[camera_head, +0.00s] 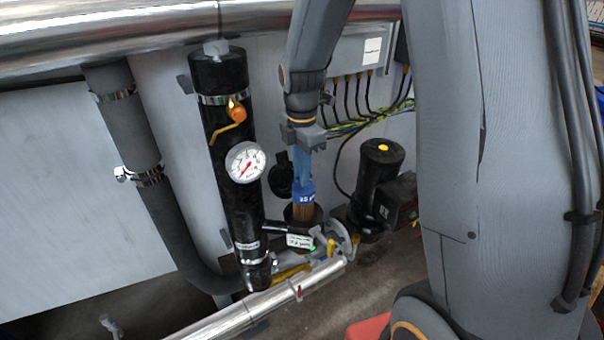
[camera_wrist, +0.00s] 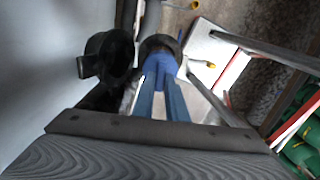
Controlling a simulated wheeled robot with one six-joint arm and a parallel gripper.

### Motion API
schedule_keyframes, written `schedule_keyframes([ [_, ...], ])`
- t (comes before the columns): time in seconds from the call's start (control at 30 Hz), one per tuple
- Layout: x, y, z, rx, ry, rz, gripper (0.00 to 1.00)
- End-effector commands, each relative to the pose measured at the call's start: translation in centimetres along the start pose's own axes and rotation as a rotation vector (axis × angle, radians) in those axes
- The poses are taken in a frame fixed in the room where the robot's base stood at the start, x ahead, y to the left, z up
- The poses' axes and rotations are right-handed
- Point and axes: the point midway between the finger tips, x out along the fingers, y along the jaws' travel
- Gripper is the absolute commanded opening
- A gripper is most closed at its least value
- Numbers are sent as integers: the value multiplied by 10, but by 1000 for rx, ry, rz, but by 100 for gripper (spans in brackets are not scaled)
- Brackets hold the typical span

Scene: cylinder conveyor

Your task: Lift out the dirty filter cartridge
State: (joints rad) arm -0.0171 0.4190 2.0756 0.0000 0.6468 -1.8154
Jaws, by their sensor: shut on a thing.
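My gripper (camera_head: 301,178) comes down from above with long blue fingers shut on the blue cap. In the wrist view the fingers (camera_wrist: 161,82) reach to the blue cap (camera_wrist: 160,64), with the dark housing rim (camera_wrist: 160,42) around and beyond it. The cartridge's bottom is hidden in the housing.
A tall black cylinder with a gauge (camera_head: 246,162) stands left of the cartridge, close to my arm. A black pump (camera_head: 379,185) stands to the right. Cables (camera_head: 370,110) hang behind. A steel pipe (camera_head: 270,302) runs in front. A black round part (camera_wrist: 108,55) is left of the housing.

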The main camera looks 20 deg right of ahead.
Motion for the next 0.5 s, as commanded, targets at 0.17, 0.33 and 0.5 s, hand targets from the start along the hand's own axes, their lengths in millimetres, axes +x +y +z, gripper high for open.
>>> schedule_keyframes([
  [0.17, -10, 0, 0, 0, 0, 1, 0],
  [0.33, -16, 0, 0, 0, 0, 1, 0],
  [0.5, -24, 1, 0, 0, -1, 2, 0],
])
